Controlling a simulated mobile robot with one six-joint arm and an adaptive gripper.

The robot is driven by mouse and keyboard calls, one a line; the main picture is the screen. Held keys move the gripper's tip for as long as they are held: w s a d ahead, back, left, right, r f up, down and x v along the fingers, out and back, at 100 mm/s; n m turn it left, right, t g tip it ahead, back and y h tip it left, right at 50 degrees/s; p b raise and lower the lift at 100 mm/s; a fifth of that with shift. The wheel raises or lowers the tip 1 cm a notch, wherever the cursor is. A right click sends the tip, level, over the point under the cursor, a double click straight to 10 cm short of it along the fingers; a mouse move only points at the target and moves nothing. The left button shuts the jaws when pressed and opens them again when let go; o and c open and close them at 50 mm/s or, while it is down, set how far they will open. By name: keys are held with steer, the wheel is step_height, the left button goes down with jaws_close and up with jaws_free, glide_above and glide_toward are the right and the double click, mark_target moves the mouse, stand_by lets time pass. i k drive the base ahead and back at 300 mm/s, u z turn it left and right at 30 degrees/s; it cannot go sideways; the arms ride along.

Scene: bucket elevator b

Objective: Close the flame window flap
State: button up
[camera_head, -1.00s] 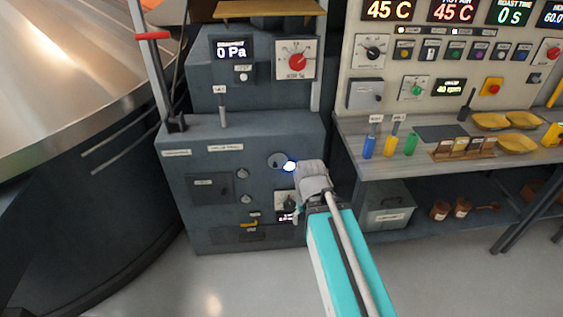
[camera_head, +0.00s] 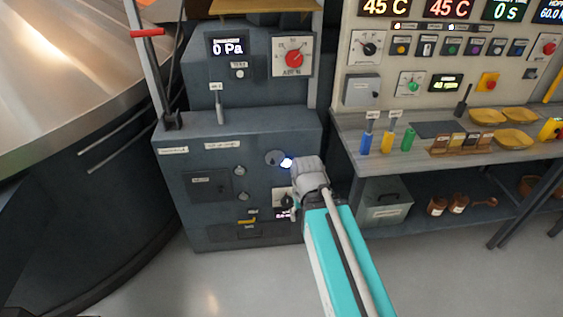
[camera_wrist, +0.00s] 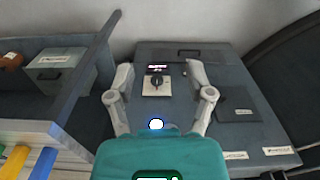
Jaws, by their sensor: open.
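A round grey disc, which looks like the flame window flap (camera_head: 274,157), sits on the front of the dark grey cabinet (camera_head: 215,230). A glowing blue-white spot, apparently the flame window (camera_head: 287,162), shows just right of the disc, so the flap looks swung aside. The glow also shows in the wrist view (camera_wrist: 156,124), at the edge of my gripper's teal body; the disc is hidden there. My gripper (camera_wrist: 159,68) is open and empty, its fingers spread either side of a black dial (camera_wrist: 157,83). In the head view my gripper (camera_head: 300,192) covers the cabinet's right front, close by the glow.
Small knobs (camera_head: 240,170), a square door (camera_head: 209,187) and a yellow handle (camera_head: 247,220) are on the cabinet front. A workbench (camera_head: 345,140) with coloured tubes and yellow trays stands right. A large metal drum (camera_head: 70,80) stands left. The floor in front is clear.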

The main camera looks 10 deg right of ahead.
mark_target(274, 157)
steer(key=k, duration=1.3)
steer(key=u, duration=0.35)
steer(key=i, duration=1.7)
steer(key=z, duration=0.5)
